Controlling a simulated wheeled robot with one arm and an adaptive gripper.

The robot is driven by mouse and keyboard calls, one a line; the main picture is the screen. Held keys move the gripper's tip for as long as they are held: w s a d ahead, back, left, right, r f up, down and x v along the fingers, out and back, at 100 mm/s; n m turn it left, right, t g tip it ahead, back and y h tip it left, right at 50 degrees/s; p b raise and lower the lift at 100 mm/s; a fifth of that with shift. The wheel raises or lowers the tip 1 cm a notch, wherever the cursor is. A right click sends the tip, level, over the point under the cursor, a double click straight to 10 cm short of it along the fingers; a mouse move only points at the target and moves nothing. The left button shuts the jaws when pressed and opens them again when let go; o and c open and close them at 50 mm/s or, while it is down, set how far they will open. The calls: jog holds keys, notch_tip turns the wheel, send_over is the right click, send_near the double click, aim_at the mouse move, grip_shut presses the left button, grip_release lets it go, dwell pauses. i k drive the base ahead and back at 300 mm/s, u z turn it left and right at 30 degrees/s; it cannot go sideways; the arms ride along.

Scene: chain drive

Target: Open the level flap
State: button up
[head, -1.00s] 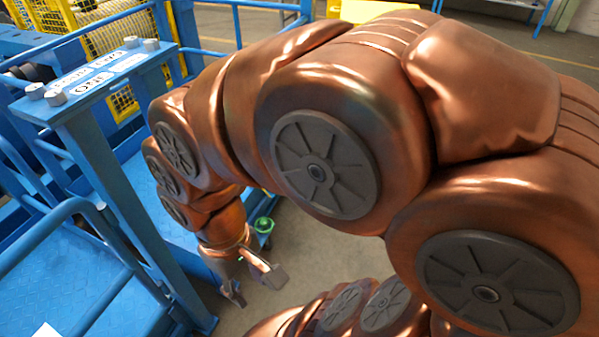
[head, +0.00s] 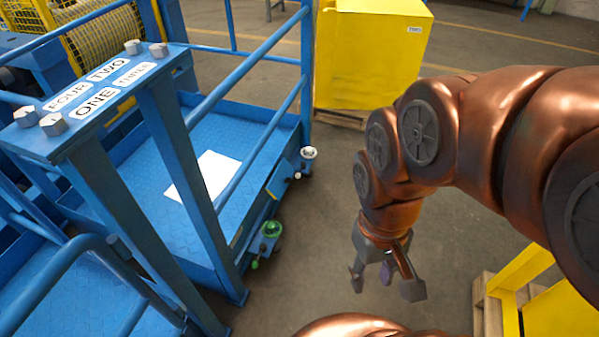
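No part is clearly marked as the level flap. A small blue plate (head: 281,181) on the right side of the blue platform may be it; I cannot tell whether it is open or shut. A green round fitting (head: 271,229) sits on the same side, lower and nearer. A pale round fitting (head: 308,153) is at the far corner. My gripper (head: 386,286) hangs fingers down over the floor, to the right of the platform and apart from these parts. Its fingers are spread and nothing is between them.
A blue frame (head: 170,125) with bolts and number labels stands at left. A white sheet (head: 205,177) lies on the blue platform. A yellow box (head: 370,55) stands on a pallet behind. More yellow equipment is at lower right. Grey floor (head: 330,225) is clear between platform and gripper.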

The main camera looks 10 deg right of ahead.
aim_at(282, 177)
jog(key=z, duration=0.4)
jog(key=i, duration=1.05)
jog(key=u, duration=0.45)
